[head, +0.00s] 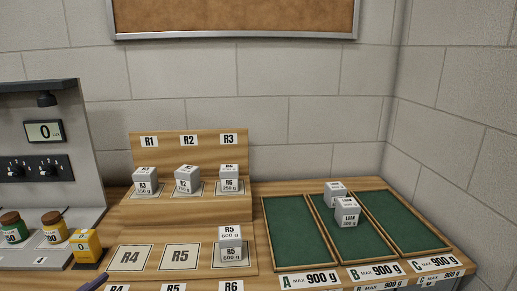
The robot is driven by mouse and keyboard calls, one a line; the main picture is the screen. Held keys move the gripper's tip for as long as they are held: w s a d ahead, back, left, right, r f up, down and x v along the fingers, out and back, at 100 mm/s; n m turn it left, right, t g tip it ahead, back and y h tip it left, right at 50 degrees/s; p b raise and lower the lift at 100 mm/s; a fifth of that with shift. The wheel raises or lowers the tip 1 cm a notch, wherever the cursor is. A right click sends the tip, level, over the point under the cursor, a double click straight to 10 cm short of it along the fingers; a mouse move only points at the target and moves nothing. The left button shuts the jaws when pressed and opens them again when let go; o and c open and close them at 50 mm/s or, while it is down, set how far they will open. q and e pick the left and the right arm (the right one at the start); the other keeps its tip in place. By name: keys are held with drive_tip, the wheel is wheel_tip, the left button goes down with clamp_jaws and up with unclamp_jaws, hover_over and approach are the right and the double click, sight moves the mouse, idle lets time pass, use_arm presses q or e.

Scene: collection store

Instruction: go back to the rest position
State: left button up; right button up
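Neither of my grippers can be made out in the head view. A slim dark tip (95,283) shows at the bottom edge left of centre, and I cannot tell what it is. The stepped wooden rack (190,209) stands in the middle. Its upper step holds a grey block R3 (144,180) under R1, a block R2 (187,179) under R2 and a block R6 (229,180) under R3. A block R5 (231,245) sits at the right of the lower step.
Three green trays stand right: A (297,228) and C (405,222) are empty; B (347,240) holds two grey blocks (346,211). Each is marked max 900 g. Left are a grey instrument panel (70,130), two jars (53,226) and a yellow block (88,243).

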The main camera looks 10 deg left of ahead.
use_arm(q)
drive_tip(key=s+d+f+m+g, duration=0.2)
drive_tip(key=s+d+f+m, duration=0.3)
drive_tip(key=f+m, duration=0.4)
drive_tip(key=s+d+f+m+g, duration=0.3)
drive_tip(key=s+d+f+m, duration=0.2)
drive_tip(key=m, duration=0.7)
drive_tip(key=s+d+f+m+g, duration=0.2)
drive_tip(key=s+d+f+m, duration=0.4)
drive_tip(key=f, duration=0.7)
drive_tip(key=d+m, duration=0.2)
drive_tip(key=m, duration=0.2)
drive_tip(key=shift+d+g, duration=0.3)
drive_tip(key=shift+g, duration=0.1)
